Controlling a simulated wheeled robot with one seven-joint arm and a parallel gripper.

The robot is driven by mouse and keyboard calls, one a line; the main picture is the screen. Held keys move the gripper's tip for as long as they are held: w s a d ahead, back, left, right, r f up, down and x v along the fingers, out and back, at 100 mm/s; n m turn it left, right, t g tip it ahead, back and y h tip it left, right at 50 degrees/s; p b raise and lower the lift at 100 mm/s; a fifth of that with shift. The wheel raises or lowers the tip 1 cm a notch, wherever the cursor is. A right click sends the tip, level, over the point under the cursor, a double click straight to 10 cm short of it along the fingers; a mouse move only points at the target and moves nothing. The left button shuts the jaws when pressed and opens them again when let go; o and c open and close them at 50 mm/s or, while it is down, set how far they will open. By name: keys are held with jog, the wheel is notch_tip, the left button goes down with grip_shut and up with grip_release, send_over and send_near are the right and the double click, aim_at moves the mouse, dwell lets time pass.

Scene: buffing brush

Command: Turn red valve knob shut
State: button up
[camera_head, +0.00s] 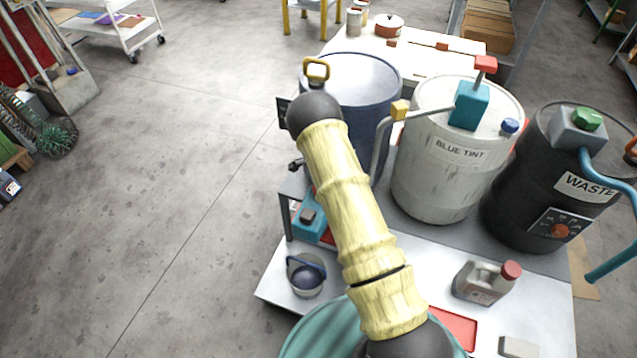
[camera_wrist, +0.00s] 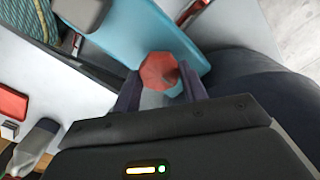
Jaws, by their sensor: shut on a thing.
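A red faceted knob (camera_wrist: 160,72) shows in the wrist view, with a teal part (camera_wrist: 150,30) behind it. My gripper (camera_wrist: 159,80) has its two dark fingers on either side of the knob and is shut on it. The knob's far side and its stem are hidden. In the head view my yellow-sleeved arm hides the gripper and this knob. The dark blue drum (camera_head: 365,80) stands behind the arm's dark end, and its curved side (camera_wrist: 250,85) appears right of the knob in the wrist view.
A white BLUE TINT drum (camera_head: 440,185) and a black WASTE drum (camera_head: 515,215) stand to the right. A grey jug (camera_head: 478,286) with a red cap, a red tray (camera_head: 455,327) and a small bucket (camera_head: 303,278) sit on the lower shelf. Open floor lies left.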

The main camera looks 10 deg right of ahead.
jog(key=shift+w+a+r+m, duration=0.25)
jog(key=shift+w+m, duration=0.05)
jog(key=shift+m, duration=0.2)
jog(key=o, duration=1)
jog(key=shift+c, duration=0.2)
jog(key=shift+s+d+f, duration=0.1)
jog(key=shift+f, duration=0.05)
notch_tip(320, 180, up, 18)
jog(key=shift+f+p, duration=0.25)
jog(key=shift+p, duration=0.05)
jog(key=shift+s, duration=0.1)
